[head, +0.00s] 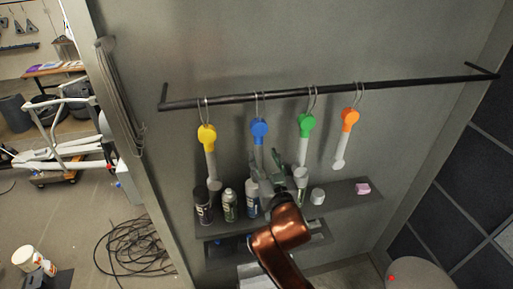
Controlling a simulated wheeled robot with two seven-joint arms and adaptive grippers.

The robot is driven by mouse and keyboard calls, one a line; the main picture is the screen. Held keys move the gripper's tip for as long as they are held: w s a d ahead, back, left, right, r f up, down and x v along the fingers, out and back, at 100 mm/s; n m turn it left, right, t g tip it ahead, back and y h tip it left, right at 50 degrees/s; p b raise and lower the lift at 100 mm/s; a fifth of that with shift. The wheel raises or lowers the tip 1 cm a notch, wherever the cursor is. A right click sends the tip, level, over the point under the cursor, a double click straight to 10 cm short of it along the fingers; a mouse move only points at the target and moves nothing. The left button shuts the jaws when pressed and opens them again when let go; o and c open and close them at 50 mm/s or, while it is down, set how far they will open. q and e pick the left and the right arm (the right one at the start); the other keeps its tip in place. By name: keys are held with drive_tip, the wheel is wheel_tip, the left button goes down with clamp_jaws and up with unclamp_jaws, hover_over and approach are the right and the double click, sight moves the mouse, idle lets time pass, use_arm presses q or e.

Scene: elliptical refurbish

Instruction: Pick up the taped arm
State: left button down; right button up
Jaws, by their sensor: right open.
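Several short pale arms hang by hooks from a dark rail (330,90), each with a coloured top: yellow (207,135), blue (259,130), green (306,124) and orange (349,119). I cannot tell which one is the taped arm, as no tape is clear apart from the coloured tops. My right gripper (277,165) is open and empty, below and between the blue and green arms. It partly hides the shelf behind it. Whether it touches either arm is unclear. My left gripper is not in view.
A wall shelf (340,192) below holds spray cans (229,205), a white jar (317,196) and a pink block (362,188). A lower shelf is partly hidden by my right arm. Coiled cable (135,246) and a white exercise machine (65,140) are at left.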

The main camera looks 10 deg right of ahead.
sight(260, 142)
drive_tip(key=shift+w+a+r, duration=0.1)
drive_tip(key=shift+w+r, duration=0.05)
drive_tip(key=shift+r, duration=0.8)
drive_tip(key=w+p, duration=0.3)
drive_tip(key=w, duration=0.3)
drive_tip(key=shift+w, duration=0.15)
drive_tip(key=shift+w+f, duration=0.15)
drive_tip(key=shift+w, duration=0.3)
drive_tip(key=shift+s, duration=0.1)
drive_tip(key=shift+c, duration=0.9)
clamp_jaws()
